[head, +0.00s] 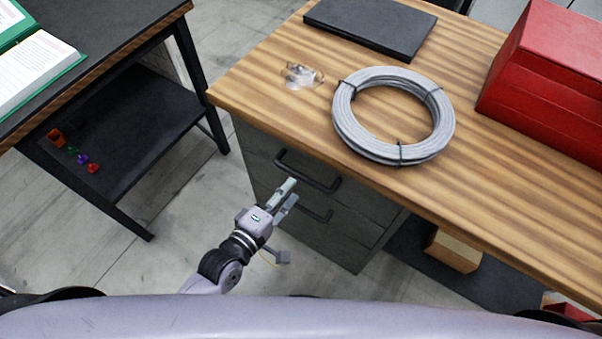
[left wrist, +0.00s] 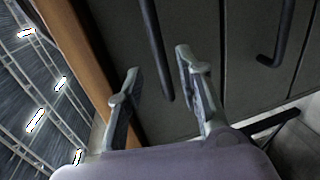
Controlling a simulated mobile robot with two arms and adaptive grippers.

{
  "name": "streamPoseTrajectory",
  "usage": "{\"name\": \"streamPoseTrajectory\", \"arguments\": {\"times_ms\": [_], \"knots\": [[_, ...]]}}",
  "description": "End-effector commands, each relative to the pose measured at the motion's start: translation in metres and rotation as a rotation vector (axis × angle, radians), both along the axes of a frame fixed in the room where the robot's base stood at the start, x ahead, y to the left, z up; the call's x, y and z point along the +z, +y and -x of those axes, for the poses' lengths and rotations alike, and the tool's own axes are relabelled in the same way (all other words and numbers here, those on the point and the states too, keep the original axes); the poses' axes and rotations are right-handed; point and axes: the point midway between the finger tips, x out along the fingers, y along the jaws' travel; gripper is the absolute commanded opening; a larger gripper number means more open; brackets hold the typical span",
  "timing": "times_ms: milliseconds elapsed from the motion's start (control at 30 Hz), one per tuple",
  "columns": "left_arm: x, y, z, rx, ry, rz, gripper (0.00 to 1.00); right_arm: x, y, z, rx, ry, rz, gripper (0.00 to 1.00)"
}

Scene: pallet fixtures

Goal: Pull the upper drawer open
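The upper drawer (head: 263,150) is the top grey front of the cabinet under the wooden desk, and it looks shut. Its dark bar handle (head: 307,172) shows in the head view. In the left wrist view the handle (left wrist: 157,50) runs down to end between the two fingers. My left gripper (head: 291,190) is open, just in front of the upper handle. Its fingers (left wrist: 156,70) stand apart on either side of the handle in the picture. I cannot tell whether they reach around it or touch it. My right gripper is out of view.
A lower handle (head: 316,213) sits below, also in the left wrist view (left wrist: 273,45). The desk top (head: 300,115) overhangs the cabinet and bears a cable coil (head: 345,125), a dark flat case (head: 370,25) and a red box (head: 545,75). Floor (head: 185,215) is clear left of the cabinet.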

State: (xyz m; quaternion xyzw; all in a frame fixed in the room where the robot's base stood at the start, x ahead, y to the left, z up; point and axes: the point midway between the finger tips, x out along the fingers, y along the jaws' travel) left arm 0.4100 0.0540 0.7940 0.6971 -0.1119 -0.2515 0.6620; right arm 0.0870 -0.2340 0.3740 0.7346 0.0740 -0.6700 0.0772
Motion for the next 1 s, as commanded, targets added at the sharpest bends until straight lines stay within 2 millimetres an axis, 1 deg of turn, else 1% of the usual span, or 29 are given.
{"name": "streamPoseTrajectory", "arguments": {"times_ms": [33, 200, 400, 767, 1000], "knots": [[0.0, -0.007, -0.011, 0.0, -0.003, 0.001, 0.33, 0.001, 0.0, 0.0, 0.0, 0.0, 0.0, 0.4], [-0.008, -0.021, -0.037, 0.0, -0.002, -0.001, 0.33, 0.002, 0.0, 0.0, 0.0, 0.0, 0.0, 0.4], [-0.013, -0.031, -0.053, 0.0, -0.001, -0.002, 0.33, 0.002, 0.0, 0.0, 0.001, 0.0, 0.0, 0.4], [-0.014, -0.033, -0.056, -0.001, 0.0, -0.002, 0.32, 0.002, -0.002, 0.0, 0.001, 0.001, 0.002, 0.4], [-0.014, -0.032, -0.056, 0.0, 0.0, -0.002, 0.16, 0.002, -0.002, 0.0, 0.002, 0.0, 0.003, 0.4]]}}
